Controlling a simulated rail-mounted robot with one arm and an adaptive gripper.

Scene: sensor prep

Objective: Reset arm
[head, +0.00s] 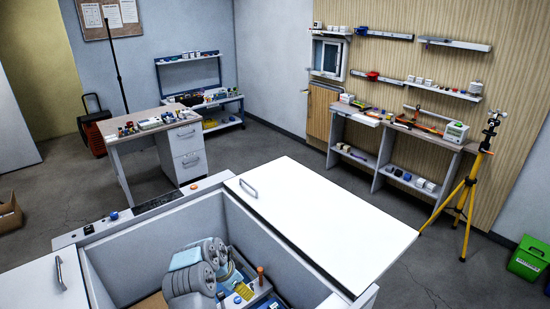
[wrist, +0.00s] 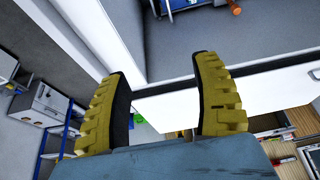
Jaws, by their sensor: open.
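My gripper (wrist: 165,100) shows in the wrist view with two yellow ribbed fingers spread wide apart. Nothing is between the fingertips. Beyond them lie a white panel edge with a dark strip and the grey inside of a white cabinet. In the head view I cannot clearly make out my gripper or its fingers. Grey rounded parts (head: 197,267) sit inside the open cabinet there, and I cannot tell what they belong to.
The open white cabinet (head: 115,262) fills the front, with a lid panel (head: 318,222) at its right. Behind stand a white desk (head: 145,137), a blue workbench (head: 222,103), a wall bench (head: 430,142) and a yellow tripod (head: 468,190). A green box (head: 530,258) is at right. Open floor lies between.

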